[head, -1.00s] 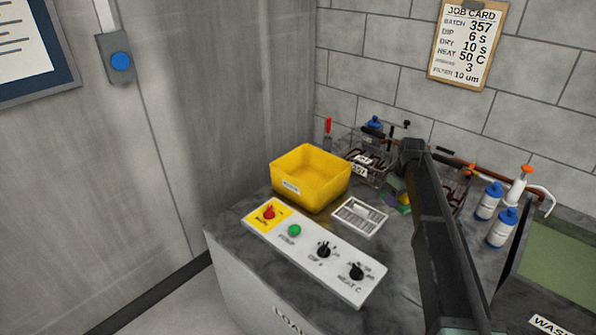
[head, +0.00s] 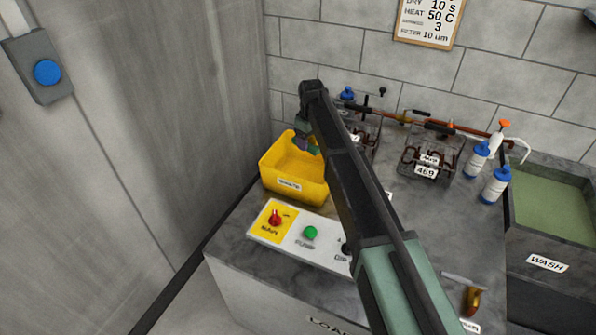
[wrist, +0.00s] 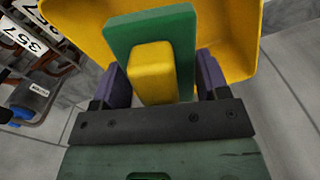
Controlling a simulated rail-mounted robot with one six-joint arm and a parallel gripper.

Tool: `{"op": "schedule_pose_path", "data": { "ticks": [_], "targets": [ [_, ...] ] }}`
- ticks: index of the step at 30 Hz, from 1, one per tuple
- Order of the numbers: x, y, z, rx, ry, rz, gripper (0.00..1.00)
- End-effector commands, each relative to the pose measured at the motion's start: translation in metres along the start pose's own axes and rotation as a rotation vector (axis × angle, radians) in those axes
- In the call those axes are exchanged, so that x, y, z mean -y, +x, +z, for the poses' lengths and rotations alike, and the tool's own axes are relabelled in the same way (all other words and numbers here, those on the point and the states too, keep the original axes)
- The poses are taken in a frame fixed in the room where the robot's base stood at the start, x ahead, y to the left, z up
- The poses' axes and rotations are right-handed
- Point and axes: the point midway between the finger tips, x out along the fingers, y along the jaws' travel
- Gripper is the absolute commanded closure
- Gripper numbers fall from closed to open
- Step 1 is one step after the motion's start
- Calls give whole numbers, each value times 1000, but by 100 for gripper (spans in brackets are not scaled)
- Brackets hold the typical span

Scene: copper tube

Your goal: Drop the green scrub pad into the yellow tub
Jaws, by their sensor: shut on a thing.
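The green scrub pad (wrist: 178,30) has a yellow block (wrist: 152,72) on its face. My gripper (wrist: 162,80) is shut on it, with a dark purple finger on each side of the block. In the wrist view the yellow tub (wrist: 238,45) lies behind the pad, its walls around the pad's outline. In the head view the tub (head: 283,182) stands at the left back of the counter, and my gripper (head: 306,145) is over its right back part. The pad is small and mostly hidden by my arm there. I cannot tell its exact height over the rim.
A control panel (head: 290,240) with a red knob and green button lies in front of the tub. Racks with copper tubes (head: 432,158), two white bottles with blue caps (head: 495,187) and a wash basin (head: 550,210) are to the right. The wall is close behind.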

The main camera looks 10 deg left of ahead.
Motion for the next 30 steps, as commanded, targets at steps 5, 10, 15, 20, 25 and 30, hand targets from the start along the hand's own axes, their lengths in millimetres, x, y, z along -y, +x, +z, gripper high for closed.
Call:
{"op": "schedule_pose_path", "data": {
  "ticks": [5,10,15,20,25,30],
  "targets": [
    [0,34,0,0,-1,0,51],
    [0,53,0,0,-1,0,51],
    [0,52,0,0,-1,0,51],
    [0,52,0,0,-1,0,26],
    [0,52,0,0,-1,0,2],
    [0,52,0,0,-1,0,2]
  ]
}}
